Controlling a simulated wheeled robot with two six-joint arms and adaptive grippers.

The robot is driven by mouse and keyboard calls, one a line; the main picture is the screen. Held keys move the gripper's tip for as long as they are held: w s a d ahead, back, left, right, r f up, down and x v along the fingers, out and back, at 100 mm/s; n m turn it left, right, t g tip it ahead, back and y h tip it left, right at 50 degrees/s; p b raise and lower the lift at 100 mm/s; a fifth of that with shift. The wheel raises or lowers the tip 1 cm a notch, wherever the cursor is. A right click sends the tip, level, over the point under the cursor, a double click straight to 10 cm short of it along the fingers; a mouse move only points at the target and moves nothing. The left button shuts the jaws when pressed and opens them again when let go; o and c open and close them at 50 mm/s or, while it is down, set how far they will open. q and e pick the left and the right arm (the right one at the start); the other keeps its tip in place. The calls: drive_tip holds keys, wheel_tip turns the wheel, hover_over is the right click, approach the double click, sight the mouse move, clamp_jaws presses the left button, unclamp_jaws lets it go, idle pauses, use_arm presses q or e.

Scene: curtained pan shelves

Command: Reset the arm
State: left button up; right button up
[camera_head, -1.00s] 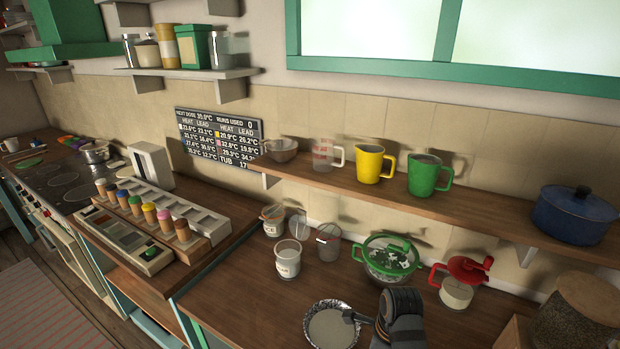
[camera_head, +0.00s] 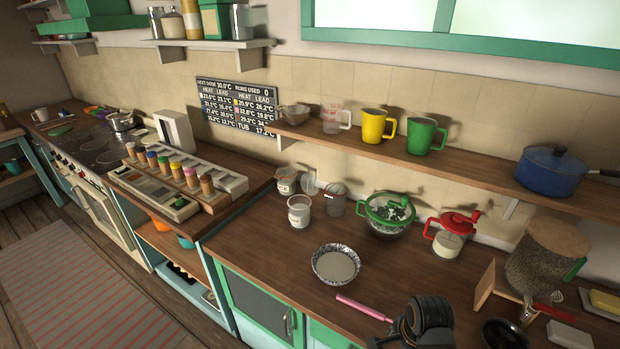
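My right arm shows at the bottom edge, right of centre, with its dark wrist and gripper (camera_head: 380,342) partly cut off by the frame. Its fingertips are not clear, so I cannot tell whether it is open or shut. It is below and right of a patterned bowl (camera_head: 336,264) with pale contents, apart from it on the wooden counter. A pink-handled tool (camera_head: 364,307) lies just left of the wrist, its right end close to or behind it. My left gripper is out of view.
A green-rimmed strainer bowl (camera_head: 388,214), a red-lidded jug (camera_head: 452,236) and several small jars stand at the back. A grain jar (camera_head: 546,256), a black pan (camera_head: 504,334) and a butter dish (camera_head: 604,303) crowd the right. The counter left of the bowl is clear.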

drive_tip(key=s+d+r+n+t+h, duration=0.15)
drive_tip(key=s+n, duration=0.25)
drive_tip(key=n, duration=0.5)
drive_tip(key=s+d+r+n+t+y, duration=0.1)
drive_tip(key=s+d+n, duration=0.1)
drive_tip(key=s+n, duration=0.45)
wheel_tip(320, 180, down, 33)
drive_tip(key=d+n+g+b, duration=0.1)
drive_tip(key=d+g+b, duration=0.1)
drive_tip(key=b, duration=0.5)
use_arm(q)
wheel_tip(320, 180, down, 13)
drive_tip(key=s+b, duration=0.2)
drive_tip(key=b, duration=0.4)
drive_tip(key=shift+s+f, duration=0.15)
use_arm(e)
drive_tip(key=s+d+f, duration=0.1)
drive_tip(key=s+f, duration=1.8)
drive_tip(key=f, duration=0.4)
drive_tip(key=shift+d+f+g, duration=0.15)
drive_tip(key=shift+d+g, duration=0.15)
drive_tip(key=shift+g, duration=0.15)
drive_tip(key=shift+h, duration=0.25)
